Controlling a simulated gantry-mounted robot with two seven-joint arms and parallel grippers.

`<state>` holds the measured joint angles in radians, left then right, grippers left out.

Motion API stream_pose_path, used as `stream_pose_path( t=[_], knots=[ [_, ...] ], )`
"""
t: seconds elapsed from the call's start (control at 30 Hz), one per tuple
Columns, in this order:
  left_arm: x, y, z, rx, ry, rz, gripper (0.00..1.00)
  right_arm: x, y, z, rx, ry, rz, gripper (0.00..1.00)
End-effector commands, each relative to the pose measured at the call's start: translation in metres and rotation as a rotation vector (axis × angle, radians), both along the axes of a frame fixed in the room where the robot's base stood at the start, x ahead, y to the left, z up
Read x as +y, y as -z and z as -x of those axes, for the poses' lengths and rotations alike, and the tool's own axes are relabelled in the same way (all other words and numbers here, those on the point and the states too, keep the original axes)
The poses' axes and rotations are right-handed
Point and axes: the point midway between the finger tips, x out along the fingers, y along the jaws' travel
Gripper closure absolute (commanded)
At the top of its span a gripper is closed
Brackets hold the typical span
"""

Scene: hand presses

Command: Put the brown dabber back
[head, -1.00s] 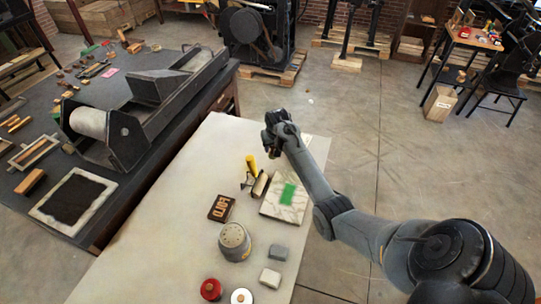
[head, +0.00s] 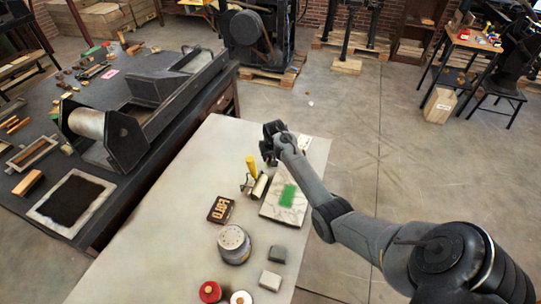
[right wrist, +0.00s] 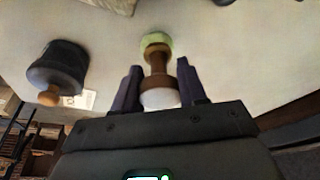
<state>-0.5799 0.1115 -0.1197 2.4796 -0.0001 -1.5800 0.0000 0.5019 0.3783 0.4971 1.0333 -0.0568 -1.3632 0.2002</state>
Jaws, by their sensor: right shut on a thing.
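My right gripper (head: 270,146) is over the far right part of the pale table. In the right wrist view its fingers (right wrist: 158,88) are shut on a brown wooden-handled dabber (right wrist: 156,62). The dabber has a pale round near end and a pale green far end. In the head view the gripper hides it. A dark, rounded thing with a wooden knob (right wrist: 58,68) is to the left in the right wrist view, apart from the fingers. My left gripper does not show.
A yellow-handled roller (head: 252,168), a marbled slab with green ink (head: 271,209), a lettered block (head: 221,209) and a pale-topped pot (head: 233,240) stand on the table (head: 160,240). Grey and white blocks, with red and white round things, are nearer. The table's left part is clear.

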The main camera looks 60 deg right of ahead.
Motion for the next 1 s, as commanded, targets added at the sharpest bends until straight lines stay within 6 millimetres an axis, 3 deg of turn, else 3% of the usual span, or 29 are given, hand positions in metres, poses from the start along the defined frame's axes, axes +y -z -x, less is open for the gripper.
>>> stream_pose_path(
  t=[0.03,0.2,0.57,0.77,1.0],
  knots=[
    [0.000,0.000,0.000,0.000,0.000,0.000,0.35,0.000,0.001,0.000,0.000,0.000,0.000,0.55],
    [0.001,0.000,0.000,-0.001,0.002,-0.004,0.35,0.000,0.001,0.000,0.000,0.000,0.000,0.33],
    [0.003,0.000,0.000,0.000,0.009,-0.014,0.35,0.000,-0.003,0.000,-0.001,0.000,0.001,0.33],
    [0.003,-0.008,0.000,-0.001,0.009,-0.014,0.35,0.005,-0.027,0.004,-0.001,-0.001,0.001,0.33],
    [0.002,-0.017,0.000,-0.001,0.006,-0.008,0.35,0.013,-0.070,0.014,-0.002,0.000,0.002,0.33]
  ],
)
